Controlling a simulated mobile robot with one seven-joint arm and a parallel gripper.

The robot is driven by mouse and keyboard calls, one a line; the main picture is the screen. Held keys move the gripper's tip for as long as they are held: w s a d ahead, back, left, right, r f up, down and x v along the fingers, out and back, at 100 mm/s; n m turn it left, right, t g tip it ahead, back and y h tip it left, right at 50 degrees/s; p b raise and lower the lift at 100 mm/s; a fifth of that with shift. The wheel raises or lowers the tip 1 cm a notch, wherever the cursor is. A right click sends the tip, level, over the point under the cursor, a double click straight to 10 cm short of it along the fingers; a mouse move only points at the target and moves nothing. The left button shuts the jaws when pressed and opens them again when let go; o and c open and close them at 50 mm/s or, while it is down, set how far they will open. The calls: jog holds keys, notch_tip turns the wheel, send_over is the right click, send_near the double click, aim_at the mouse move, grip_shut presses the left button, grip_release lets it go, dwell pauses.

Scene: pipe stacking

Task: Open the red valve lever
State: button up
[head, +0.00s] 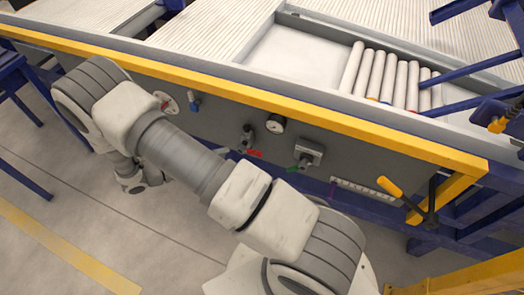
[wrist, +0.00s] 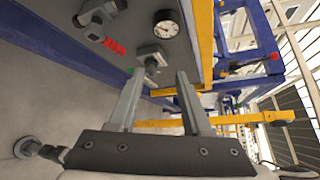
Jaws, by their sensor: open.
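The red valve lever (head: 254,153) hangs below a grey valve body on the dark panel in the head view. In the wrist view the ribbed red lever (wrist: 115,47) lies at upper left, beside its valve body (wrist: 96,14). My gripper (wrist: 160,78) is open, with its two fingers apart and nothing clamped between them. The red lever is outside the fingers, up and to the left of the left fingertip, with a gap in the picture. A second grey valve (wrist: 150,57) shows beyond the fingertips.
The panel also carries a round gauge (head: 276,123), a green-levered valve (head: 305,154), a blue fitting (head: 194,102) and a handwheel (head: 167,102). A yellow rail (head: 290,106) runs above them. A yellow-handled lever (head: 389,187) stands at right. White pipes (head: 381,78) lie above.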

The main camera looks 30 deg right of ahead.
aim_at(257, 152)
notch_tip(257, 152, down, 13)
jog(key=s+n+t+h+b, duration=0.1)
jog(key=n+t+h+b, duration=0.1)
jog(key=n+t, duration=0.5)
jog(key=w+d, duration=0.1)
jog(key=d, duration=0.4)
jog(key=w+d+n+g+b, duration=0.1)
jog(key=w+d, duration=0.1)
jog(key=d, duration=0.4)
jog(key=w+d+r+n, duration=0.1)
jog(key=d, duration=0.4)
jog(key=shift+w+d+g+b, duration=0.25)
jog(key=shift+w+g+b, duration=0.05)
jog(key=shift+b, duration=0.1)
grip_shut()
